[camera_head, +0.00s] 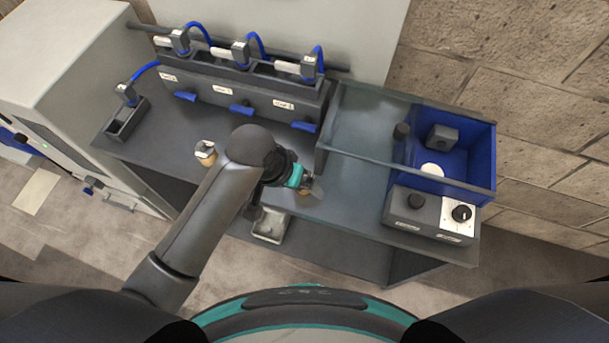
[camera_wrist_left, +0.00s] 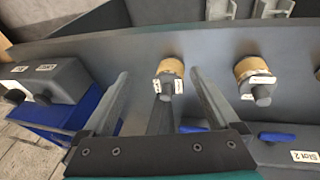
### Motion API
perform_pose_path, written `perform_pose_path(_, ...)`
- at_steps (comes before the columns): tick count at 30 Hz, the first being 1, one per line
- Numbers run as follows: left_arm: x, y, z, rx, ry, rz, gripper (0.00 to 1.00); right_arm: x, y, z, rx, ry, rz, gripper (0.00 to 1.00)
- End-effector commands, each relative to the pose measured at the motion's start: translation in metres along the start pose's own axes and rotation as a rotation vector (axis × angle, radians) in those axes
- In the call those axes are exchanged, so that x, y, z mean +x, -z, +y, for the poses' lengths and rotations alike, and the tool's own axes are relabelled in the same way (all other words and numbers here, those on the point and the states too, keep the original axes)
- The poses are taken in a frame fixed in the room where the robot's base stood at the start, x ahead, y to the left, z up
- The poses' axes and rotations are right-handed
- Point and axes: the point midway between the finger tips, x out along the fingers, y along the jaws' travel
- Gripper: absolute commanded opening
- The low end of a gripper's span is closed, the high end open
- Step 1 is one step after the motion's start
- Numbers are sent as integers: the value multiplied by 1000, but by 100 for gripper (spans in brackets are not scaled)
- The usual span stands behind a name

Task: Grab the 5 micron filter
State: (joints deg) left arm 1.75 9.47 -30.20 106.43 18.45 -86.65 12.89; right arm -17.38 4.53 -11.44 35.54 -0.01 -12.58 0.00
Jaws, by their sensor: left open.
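In the left wrist view, a tan filter cartridge with a dark cap and white label (camera_wrist_left: 168,77) lies between the spread fingers of my left gripper (camera_wrist_left: 158,84), with gaps on both sides. A second similar cartridge (camera_wrist_left: 252,76) stands outside the fingers, to the right. Their labels are too small to read, so I cannot tell which is 5 micron. In the head view, my left gripper (camera_head: 309,189) is open over the bench's front part, with a tan cartridge partly hidden at it. Another cartridge (camera_head: 205,152) stands left of my arm. My right gripper is not in view.
The grey bench (camera_head: 350,207) carries a slotted housing (camera_head: 238,97) with blue levers and hoses at the back. A blue bin (camera_head: 467,151) and control box (camera_head: 408,208) are at right. A small holder (camera_head: 126,120) is at left. A metal tray (camera_head: 270,230) sits below the front edge.

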Motion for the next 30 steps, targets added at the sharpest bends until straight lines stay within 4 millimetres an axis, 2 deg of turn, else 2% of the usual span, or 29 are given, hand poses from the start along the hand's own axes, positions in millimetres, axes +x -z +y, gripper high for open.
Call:
perform_pose_path(1,-8,13,6,26,-3,-7,95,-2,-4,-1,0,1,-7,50)
perform_pose_path(3,-16,23,15,54,-6,-31,95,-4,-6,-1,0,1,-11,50)
perform_pose_path(9,-44,48,29,141,30,-118,95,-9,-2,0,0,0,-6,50)
perform_pose_path(15,-73,62,25,202,126,-216,95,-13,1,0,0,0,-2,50)
perform_pose_path(20,-86,66,20,218,180,-258,95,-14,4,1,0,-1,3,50)
perform_pose_path(23,-84,65,18,220,191,-270,95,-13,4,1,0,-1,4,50)
perform_pose_path(25,-76,62,15,219,193,-273,95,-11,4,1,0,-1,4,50)
perform_pose_path(30,-41,52,8,218,191,-273,95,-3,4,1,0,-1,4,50)
